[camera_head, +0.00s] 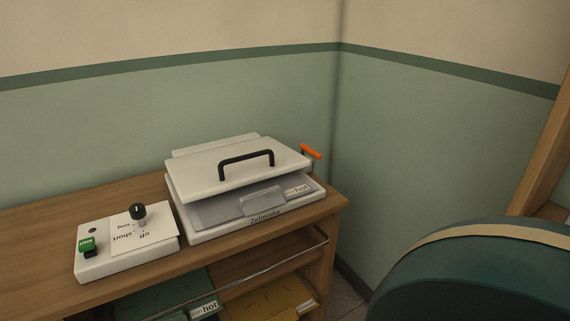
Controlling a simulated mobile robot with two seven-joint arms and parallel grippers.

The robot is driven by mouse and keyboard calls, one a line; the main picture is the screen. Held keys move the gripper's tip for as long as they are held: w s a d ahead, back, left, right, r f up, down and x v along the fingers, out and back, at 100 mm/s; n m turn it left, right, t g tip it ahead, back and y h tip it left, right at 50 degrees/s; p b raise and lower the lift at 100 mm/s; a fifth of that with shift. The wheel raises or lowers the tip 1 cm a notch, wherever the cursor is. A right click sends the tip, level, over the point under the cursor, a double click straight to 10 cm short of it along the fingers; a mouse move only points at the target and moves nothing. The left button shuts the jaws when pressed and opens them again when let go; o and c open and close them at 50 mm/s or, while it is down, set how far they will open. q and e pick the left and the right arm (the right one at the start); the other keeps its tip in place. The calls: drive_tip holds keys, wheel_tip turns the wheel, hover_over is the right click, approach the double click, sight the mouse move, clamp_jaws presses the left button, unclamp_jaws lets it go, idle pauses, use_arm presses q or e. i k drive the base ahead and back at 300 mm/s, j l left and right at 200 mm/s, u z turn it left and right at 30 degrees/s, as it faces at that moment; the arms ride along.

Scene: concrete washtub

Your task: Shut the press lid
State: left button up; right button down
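The press stands on the right end of a wooden cabinet. Its white press lid (235,167) has a black bar handle (246,164) on top. The lid is tilted slightly up, with a gap at the front between it and the white press base (255,226). A grey plate with a raised block (262,202) and a "hot" label (298,190) shows inside the gap. An orange lever (311,151) sticks out at the press's right side. Neither of my grippers is in view.
A white control box (127,243) with a black knob (138,212) and green switch (87,244) sits left of the press. A metal rail (270,275) runs along the cabinet's front, above shelves with green and yellow items (270,301). A dark green rounded object (480,275) fills the lower right.

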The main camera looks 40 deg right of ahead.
sight(196, 176)
drive_tip(key=i+l+z, duration=0.1)
drive_tip(key=z, duration=0.25)
drive_tip(key=i+l+z, duration=0.1)
drive_tip(key=z, duration=0.25)
drive_tip(key=i+z, duration=0.15)
drive_tip(key=z, duration=0.2)
